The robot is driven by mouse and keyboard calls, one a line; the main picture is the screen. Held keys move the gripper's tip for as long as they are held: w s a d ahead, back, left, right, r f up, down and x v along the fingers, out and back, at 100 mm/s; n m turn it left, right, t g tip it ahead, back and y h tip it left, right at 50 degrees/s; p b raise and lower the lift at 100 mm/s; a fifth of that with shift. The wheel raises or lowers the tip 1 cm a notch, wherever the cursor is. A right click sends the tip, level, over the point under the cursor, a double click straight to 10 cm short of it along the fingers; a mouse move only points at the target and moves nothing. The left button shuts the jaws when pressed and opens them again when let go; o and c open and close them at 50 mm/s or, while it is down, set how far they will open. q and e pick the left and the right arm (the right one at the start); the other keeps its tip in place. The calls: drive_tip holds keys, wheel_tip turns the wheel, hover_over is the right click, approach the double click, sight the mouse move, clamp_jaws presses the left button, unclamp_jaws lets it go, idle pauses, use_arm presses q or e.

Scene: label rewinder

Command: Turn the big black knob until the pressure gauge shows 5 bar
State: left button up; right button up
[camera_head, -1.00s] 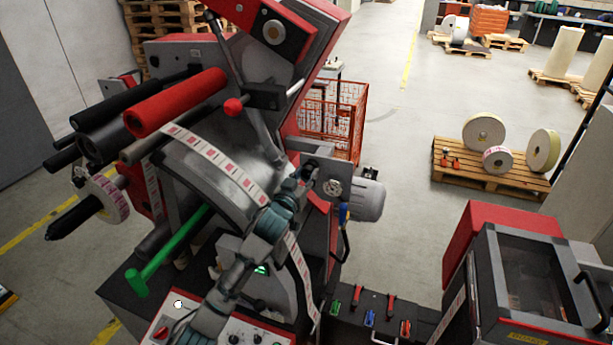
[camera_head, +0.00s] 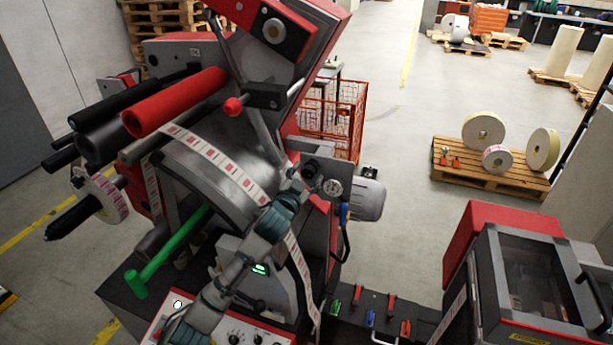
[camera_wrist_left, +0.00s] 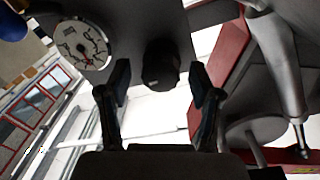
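The big black knob (camera_wrist_left: 160,66) is in the upper middle of the left wrist view, on a dark grey panel. The round white pressure gauge (camera_wrist_left: 82,44) is to its left in that view. In the head view the gauge (camera_head: 333,187) is small and sits right of my left gripper (camera_head: 301,179). Its reading is too small to tell there, and the wrist view does not show it clearly either. In the wrist view my left gripper (camera_wrist_left: 160,92) is open, its fingers apart below and to either side of the knob. My right gripper is not in view.
The label rewinder has a red roller (camera_head: 175,102), a label strip and a green T-handle (camera_head: 168,252) close to my left arm. A grey motor (camera_head: 368,198) is right of the gauge. A red-and-black machine (camera_head: 515,262) stands at the right.

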use_arm(q)
drive_tip(key=v, duration=1.2)
drive_tip(key=shift+f, duration=0.1)
drive_tip(key=s+n+y+b, duration=0.1)
drive_tip(key=s+n+b, duration=0.3)
drive_tip(key=s, duration=0.1)
drive_tip(key=shift+t, duration=0.3)
drive_tip(key=p+x, duration=0.1)
drive_tip(key=x, duration=0.4)
drive_tip(key=p+x, duration=0.1)
drive_tip(key=x, duration=0.4)
drive_tip(key=p+x, duration=0.1)
drive_tip(key=x, duration=0.4)
drive_tip(key=shift+w+a+f+p, duration=0.15)
drive_tip(key=shift+w+p, duration=0.25)
drive_tip(key=shift+w, duration=0.05)
drive_tip(key=shift+w+d+f, duration=0.1)
drive_tip(key=shift+w+d, duration=0.15)
drive_tip(key=shift+w, duration=0.35)
